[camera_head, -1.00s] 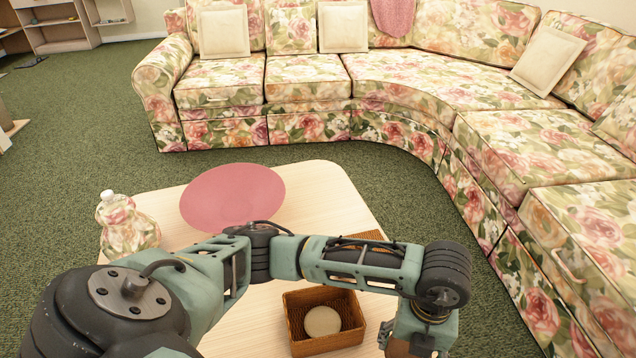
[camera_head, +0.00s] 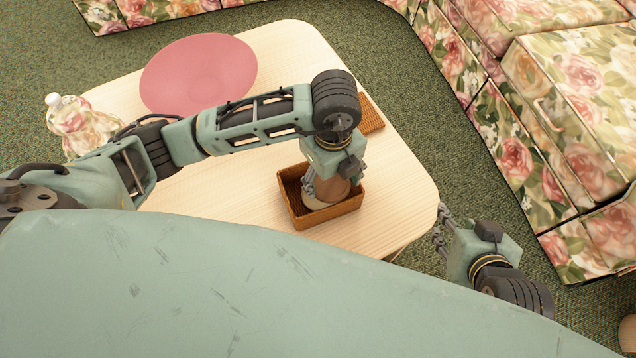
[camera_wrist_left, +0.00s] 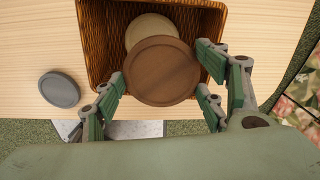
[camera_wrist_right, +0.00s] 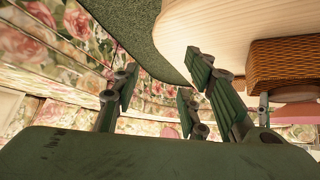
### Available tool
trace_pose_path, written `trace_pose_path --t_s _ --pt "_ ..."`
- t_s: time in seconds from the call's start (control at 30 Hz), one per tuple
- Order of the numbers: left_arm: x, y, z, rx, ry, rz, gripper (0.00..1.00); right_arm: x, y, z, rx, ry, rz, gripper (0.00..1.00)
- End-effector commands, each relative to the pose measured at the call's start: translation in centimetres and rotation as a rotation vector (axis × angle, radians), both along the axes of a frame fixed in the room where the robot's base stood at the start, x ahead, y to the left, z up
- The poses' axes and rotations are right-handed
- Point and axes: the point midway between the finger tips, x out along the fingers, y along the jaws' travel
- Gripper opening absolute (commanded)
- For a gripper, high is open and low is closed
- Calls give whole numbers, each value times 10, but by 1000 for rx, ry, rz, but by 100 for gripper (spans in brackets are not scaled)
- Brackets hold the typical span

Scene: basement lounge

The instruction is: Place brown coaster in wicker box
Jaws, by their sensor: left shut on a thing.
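The brown coaster (camera_wrist_left: 162,70) is a round wooden disc held between the fingers of my left gripper (camera_wrist_left: 162,88). In the head view, the left gripper (camera_head: 326,192) points down over the wicker box (camera_head: 346,212), and the coaster (camera_head: 334,190) shows partly between its fingers. The left wrist view shows the box (camera_wrist_left: 98,42) under and behind the coaster. A beige coaster (camera_wrist_left: 148,26) lies inside the box, partly hidden by the brown one. I cannot tell whether the two touch. My right gripper (camera_head: 440,232) is beyond the table's right edge, its fingers apart and empty in the right wrist view (camera_wrist_right: 160,85).
The box stands on a light wooden table (camera_head: 240,200). A grey coaster (camera_wrist_left: 58,89) lies beside it. A pink plate (camera_head: 198,72), a floral bottle (camera_head: 72,122) and a woven mat (camera_head: 370,116) are also on the table.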

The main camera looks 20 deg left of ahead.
Motion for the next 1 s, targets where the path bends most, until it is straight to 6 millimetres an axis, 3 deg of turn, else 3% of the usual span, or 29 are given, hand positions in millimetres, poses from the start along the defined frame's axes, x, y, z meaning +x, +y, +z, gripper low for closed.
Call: trace_pose_path --t_s 0.2,0.37,0.6,0.77,1.0 --pt "2 23 -14 0 1 -2 48 24 8 18 29 -131 9 40" --pt "3 24 -22 -1 1 -2 48 34 12 26 43 -193 14 40" --pt "3 24 -48 -1 1 -2 48 61 25 62 92 -401 28 40" --pt "3 24 -55 0 0 -3 48 68 28 77 108 -472 33 40" --pt "3 24 -54 0 0 -3 48 68 29 78 110 -476 33 40"
